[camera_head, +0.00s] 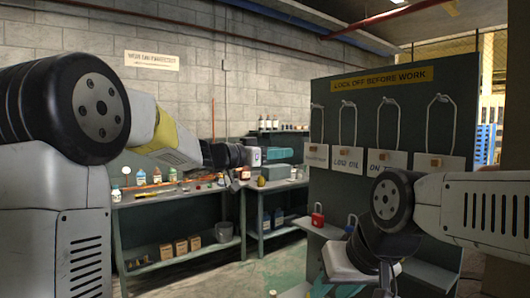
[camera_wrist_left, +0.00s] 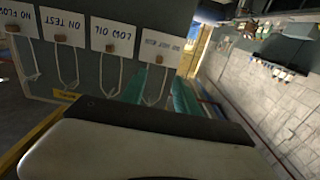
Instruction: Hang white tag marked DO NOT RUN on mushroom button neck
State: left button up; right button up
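The white DO NOT RUN tag (camera_head: 316,157) hangs by its cord loop at the left end of the dark board (camera_head: 337,115). It shows upside down in the left wrist view (camera_wrist_left: 160,47), its lettering small. My left gripper (camera_head: 290,163) is just left of this tag, teal fingers apart and pointing toward it. In the left wrist view the fingers (camera_wrist_left: 160,78) are apart, with the tag's cord in the gap's line of sight; I see no contact. I cannot make out the mushroom button.
LOW OIL (camera_head: 347,161) and ON TEST (camera_head: 387,162) tags hang right of it; a NO FLOW tag (camera_wrist_left: 12,20) shows in the wrist view. A bench (camera_head: 170,200) with bottles stands along the wall. Green floor shows between.

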aim_at(311, 149)
pick_arm(q)
jog(key=x, duration=1.2)
jog(key=shift+w+d+r, duration=0.1)
jog(key=shift+w+d, duration=0.05)
jog(key=shift+d, duration=0.1)
grip_shut()
jog(key=shift+r, duration=1.6)
jog(key=shift+a, duration=0.1)
jog(key=v, duration=0.8)
jog(key=shift+a, duration=0.1)
